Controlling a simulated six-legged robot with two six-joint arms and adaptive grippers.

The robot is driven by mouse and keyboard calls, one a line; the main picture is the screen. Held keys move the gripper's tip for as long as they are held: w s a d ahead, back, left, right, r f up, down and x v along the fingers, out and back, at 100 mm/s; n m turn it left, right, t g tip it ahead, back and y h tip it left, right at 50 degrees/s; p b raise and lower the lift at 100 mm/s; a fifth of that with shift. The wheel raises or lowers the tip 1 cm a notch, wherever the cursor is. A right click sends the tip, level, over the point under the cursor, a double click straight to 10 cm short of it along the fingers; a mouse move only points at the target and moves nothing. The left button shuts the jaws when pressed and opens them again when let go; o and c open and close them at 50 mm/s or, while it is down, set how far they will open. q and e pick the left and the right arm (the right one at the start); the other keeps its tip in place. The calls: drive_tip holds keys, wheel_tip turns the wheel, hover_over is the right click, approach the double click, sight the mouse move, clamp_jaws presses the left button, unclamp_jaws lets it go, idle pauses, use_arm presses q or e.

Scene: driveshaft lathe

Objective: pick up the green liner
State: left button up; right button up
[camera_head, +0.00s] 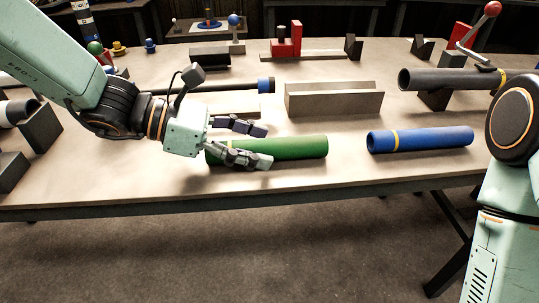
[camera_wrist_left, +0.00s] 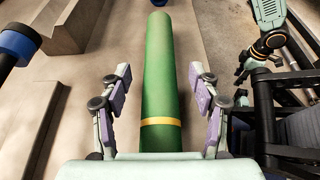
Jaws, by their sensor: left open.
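The green liner (camera_head: 298,147) is a green tube lying on the table near its front edge, left of the middle. In the left wrist view the liner (camera_wrist_left: 159,75) runs lengthwise up the picture, with a yellow band at its near end. My left gripper (camera_head: 268,148) is open over the liner's left part and hides some of it. In the wrist view its fingers (camera_wrist_left: 160,82) stand on either side of the liner, with gaps showing. Contact cannot be told. My right gripper does not show in the head view; part of my right arm is at the right edge.
A blue tube (camera_head: 425,139) with a yellow band lies to the right of the liner. A grey metal channel block (camera_head: 333,99) stands behind it. A dark tube (camera_head: 445,79) rests on a block at the back right. The table's front edge (camera_head: 330,193) is close by.

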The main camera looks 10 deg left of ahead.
use_arm(q)
drive_tip(key=shift+d+f, duration=0.1)
drive_tip(key=shift+f, duration=0.1)
drive_tip(key=shift+w+d, duration=0.1)
drive_tip(key=shift+d, duration=0.25)
drive_tip(key=shift+a, duration=0.2)
drive_tip(key=c, duration=1.3)
